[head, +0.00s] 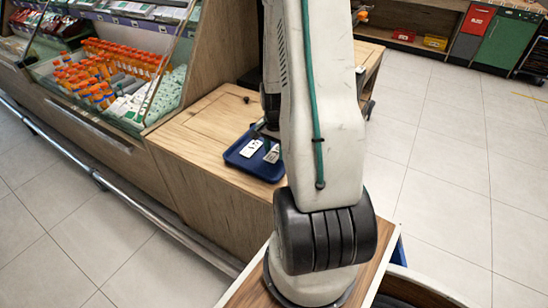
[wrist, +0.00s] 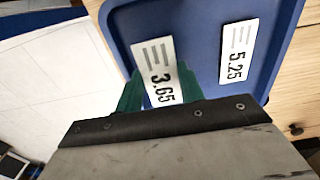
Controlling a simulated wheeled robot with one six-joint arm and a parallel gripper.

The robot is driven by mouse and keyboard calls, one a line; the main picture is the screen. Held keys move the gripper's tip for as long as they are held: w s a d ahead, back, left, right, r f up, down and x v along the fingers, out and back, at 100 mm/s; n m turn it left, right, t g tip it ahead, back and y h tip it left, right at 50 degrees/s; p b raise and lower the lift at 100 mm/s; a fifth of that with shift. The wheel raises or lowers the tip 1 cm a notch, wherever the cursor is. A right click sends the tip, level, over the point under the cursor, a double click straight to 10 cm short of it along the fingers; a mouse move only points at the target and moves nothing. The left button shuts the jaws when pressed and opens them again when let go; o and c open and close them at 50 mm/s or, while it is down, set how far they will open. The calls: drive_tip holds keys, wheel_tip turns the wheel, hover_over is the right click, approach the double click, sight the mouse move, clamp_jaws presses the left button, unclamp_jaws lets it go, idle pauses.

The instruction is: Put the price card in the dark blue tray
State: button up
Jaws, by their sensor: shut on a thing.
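The price card marked 3.65 (wrist: 155,60) is white with grey lines and dark digits. In the wrist view my gripper (wrist: 160,85) has its green fingers on both sides of this card, shut on it. The card overlaps the dark blue tray (wrist: 200,50) in that view; whether it touches the tray floor I cannot tell. A second white card marked 5.25 (wrist: 238,52) lies in the tray to the right. In the head view the tray (head: 240,163) sits on the wooden counter, with two white cards showing over it; my arm hides part of the tray's right side.
The wooden counter (head: 195,125) is clear left of the tray, except for a small dark item (head: 246,99) behind it. A glass-fronted display with orange-capped bottles (head: 105,65) stands to the left. Open tiled floor (head: 440,150) lies to the right.

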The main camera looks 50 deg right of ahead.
sight(274, 153)
drive_tip(key=shift+w+f, duration=0.2)
drive_tip(key=shift+f, duration=1.6)
drive_tip(key=shift+f, duration=0.1)
drive_tip(key=o, duration=1)
drive_tip(key=shift+o, duration=0.2)
wheel_tip(274, 153, up, 12)
drive_tip(key=shift+f, duration=0.2)
drive_tip(key=w+a+r+n, duration=0.2)
drive_tip(key=a+r+n, duration=0.3)
drive_tip(key=a+r, duration=0.6)
drive_tip(key=s+a+r+n, duration=0.6)
drive_tip(key=a, duration=0.3)
drive_tip(key=s+a+r+n+t, duration=0.1)
drive_tip(key=s+a+r+n, duration=0.5)
drive_tip(key=a, duration=0.4)
drive_tip(key=shift+s+r, duration=0.25)
drive_tip(key=shift+s, duration=0.55)
